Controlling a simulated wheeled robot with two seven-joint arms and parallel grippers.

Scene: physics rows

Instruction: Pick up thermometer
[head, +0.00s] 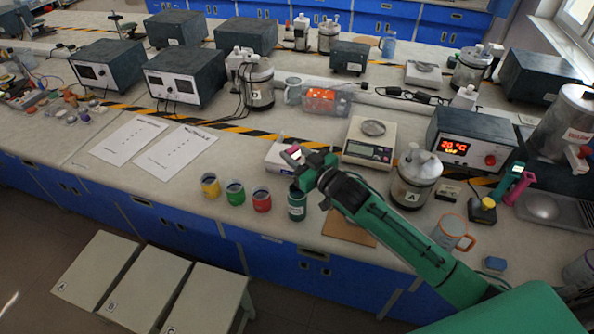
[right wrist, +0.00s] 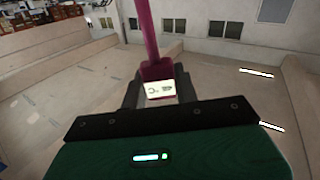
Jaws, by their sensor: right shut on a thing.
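My right gripper (head: 296,157) is at the end of the green arm that comes in from the lower right. It is raised over the front part of the bench, near a small white box. It is shut on the magenta thermometer (head: 293,150), of which only a small pink and white part shows in the head view. In the right wrist view the thermometer (right wrist: 149,38) is a magenta stick with a pale display marked °C. It sits between the fingers (right wrist: 158,88) and runs up out of the picture. My left gripper is not in view.
Yellow, green and red cups (head: 235,192) and a dark green bottle (head: 297,202) stand close by at the bench's front edge. A scale (head: 370,145), jar A (head: 414,180) and an orange-handled mug (head: 452,232) are to the right. Papers (head: 175,150) lie to the left.

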